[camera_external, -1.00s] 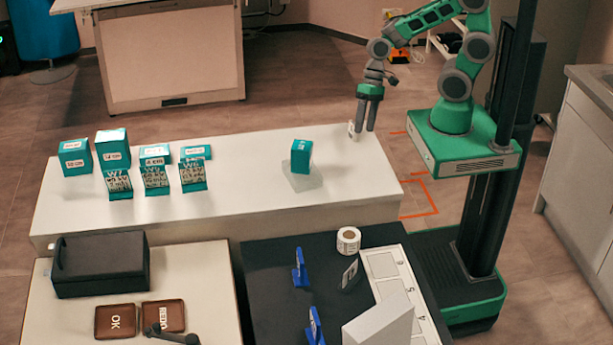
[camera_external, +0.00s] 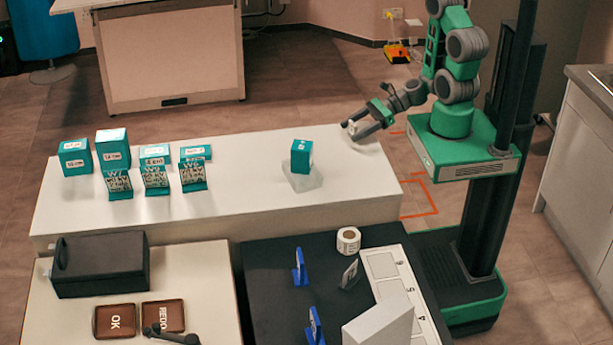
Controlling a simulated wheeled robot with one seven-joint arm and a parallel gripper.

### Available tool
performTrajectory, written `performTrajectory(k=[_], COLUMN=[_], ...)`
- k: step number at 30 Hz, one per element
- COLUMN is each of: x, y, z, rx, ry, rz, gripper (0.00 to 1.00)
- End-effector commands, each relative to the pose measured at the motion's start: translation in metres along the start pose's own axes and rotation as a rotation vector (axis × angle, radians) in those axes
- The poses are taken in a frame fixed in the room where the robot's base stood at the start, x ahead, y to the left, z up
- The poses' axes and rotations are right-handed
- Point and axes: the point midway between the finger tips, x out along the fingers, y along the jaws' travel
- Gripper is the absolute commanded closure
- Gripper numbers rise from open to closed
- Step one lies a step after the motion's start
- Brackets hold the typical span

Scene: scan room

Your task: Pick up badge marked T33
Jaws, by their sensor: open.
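No marking T33 can be read in this view, so I cannot tell which thing is the badge. Several small white cards with dark print stand in teal holders (camera_external: 193,176) at the left of the long white table. A small card (camera_external: 350,272) stands tilted on the black mat. My gripper (camera_external: 350,131) is open above the right end of the white table, tilted with its fingers pointing left. A small pale thing shows at its fingertips; I cannot tell whether it is a separate object. A teal box (camera_external: 301,156) on a clear block is left of my gripper.
Teal boxes (camera_external: 75,158) stand behind the holders. The black mat (camera_external: 270,272) holds blue stands (camera_external: 300,268), a label roll (camera_external: 348,240) and a grey-white block (camera_external: 380,325). A black case (camera_external: 100,264) and brown trays (camera_external: 115,321) are front left. The white table's middle is clear.

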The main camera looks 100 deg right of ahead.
Motion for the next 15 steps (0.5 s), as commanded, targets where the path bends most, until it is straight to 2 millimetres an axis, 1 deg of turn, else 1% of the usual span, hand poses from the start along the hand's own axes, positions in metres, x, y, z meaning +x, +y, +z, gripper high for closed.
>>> performTrajectory(k=[3,7,10,15], x=[0.015,0.028,0.034,0.036], y=[0.003,0.002,0.002,0.001], z=[0.000,0.000,0.000,0.001], rx=[-0.005,-0.005,-0.004,-0.002], ry=[-0.002,0.000,-0.001,-0.002], rz=[0.010,0.008,0.006,0.003], gripper=[0.33,0.33,0.33,0.33])
